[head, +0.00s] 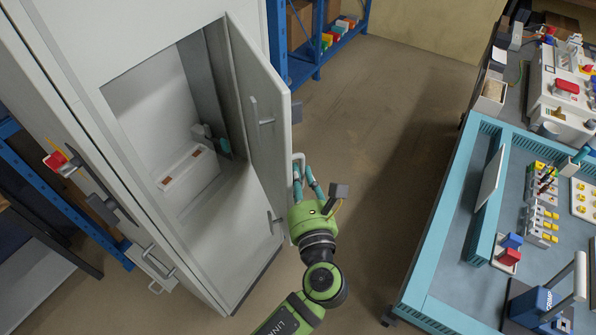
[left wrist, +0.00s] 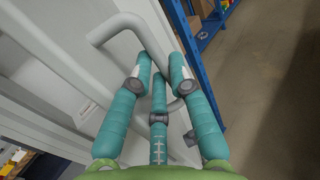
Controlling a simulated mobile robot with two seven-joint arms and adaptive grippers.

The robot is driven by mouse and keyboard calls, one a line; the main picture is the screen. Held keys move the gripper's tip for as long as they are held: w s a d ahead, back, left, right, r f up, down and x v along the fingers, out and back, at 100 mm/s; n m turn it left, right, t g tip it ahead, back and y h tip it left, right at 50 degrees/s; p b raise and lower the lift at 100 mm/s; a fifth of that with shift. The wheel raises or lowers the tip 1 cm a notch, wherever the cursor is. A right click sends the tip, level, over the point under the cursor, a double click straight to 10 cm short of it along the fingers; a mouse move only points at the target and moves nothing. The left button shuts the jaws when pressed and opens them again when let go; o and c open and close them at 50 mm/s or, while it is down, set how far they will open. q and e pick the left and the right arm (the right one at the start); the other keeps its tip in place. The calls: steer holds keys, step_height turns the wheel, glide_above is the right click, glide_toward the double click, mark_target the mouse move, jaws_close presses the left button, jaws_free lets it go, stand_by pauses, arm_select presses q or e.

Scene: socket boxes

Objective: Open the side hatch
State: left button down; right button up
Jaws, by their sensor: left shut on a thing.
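The side hatch (head: 262,130) is a light grey door on a tall grey cabinet (head: 75,50). It stands swung well out from the opening, so the interior shows. My left gripper (head: 306,178) is at the hatch's outer face, near its free edge. It is shut on the hatch handle (head: 298,165), a bent grey bar. In the left wrist view the teal fingers (left wrist: 160,80) close around the handle (left wrist: 122,24); part of the bar is hidden behind them. My right gripper is in neither view.
Inside the cabinet is a pale box (head: 188,168) with a grey lever. A teal-edged workbench (head: 440,240) with sockets and boxes stands at the right. Blue shelving (head: 320,45) is behind. Brown floor (head: 395,120) is clear between the hatch and the workbench.

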arm_select(q)
steer(key=shift+w+d+r+h, duration=0.1)
steer(key=shift+d+h, duration=0.2)
steer(key=shift+d, duration=0.15)
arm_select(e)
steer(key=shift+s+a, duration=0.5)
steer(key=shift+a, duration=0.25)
arm_select(q)
steer(key=c, duration=1.2)
jaws_free()
steer(key=shift+o, duration=0.2)
steer(key=v, duration=1.1)
steer(key=shift+s, duration=0.4)
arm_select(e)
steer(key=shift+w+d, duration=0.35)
arm_select(q)
steer(key=shift+s, duration=0.15)
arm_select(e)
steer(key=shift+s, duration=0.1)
